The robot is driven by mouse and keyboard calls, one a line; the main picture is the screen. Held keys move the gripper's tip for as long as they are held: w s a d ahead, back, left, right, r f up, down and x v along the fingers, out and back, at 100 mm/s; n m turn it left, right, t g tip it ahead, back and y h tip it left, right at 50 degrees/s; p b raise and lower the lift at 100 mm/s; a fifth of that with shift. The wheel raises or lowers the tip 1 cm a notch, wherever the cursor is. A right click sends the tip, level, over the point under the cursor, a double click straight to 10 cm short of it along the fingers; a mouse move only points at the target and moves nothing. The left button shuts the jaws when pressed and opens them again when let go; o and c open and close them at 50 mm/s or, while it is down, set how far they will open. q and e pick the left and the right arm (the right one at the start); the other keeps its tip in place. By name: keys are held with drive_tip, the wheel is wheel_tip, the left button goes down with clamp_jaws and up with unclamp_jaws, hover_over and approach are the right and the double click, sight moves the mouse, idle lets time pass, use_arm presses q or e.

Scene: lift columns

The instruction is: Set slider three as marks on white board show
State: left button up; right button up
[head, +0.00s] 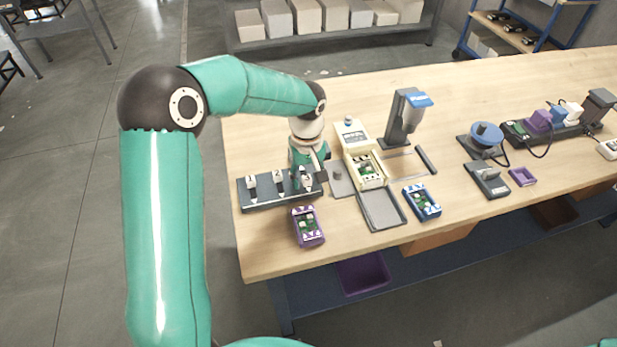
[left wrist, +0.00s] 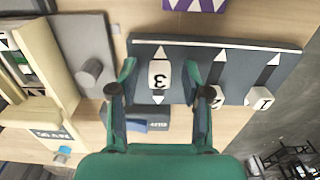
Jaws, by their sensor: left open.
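The dark slider panel (head: 250,194) lies at the left end of the table; it also fills the upper middle of the left wrist view (left wrist: 232,66). Slider three (left wrist: 158,76) is a white knob marked 3, with white triangles above and below it. My left gripper (left wrist: 158,68) is open, one finger on each side of knob three, with gaps visible. In the head view the left gripper (head: 308,177) is over the panel's right end. I cannot identify a white board. My right gripper is not in view.
A purple device (head: 308,227) lies just in front of the panel. A grey plate with a peg (head: 339,179), a cream box (head: 352,137), a grey tray (head: 383,210) and a blue device (head: 422,202) stand to the right. The table's left edge is close by.

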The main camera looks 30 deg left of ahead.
sight(307, 179)
use_arm(q)
wheel_tip(307, 179, up, 12)
drive_tip(key=shift+f, duration=0.2)
idle(0.6)
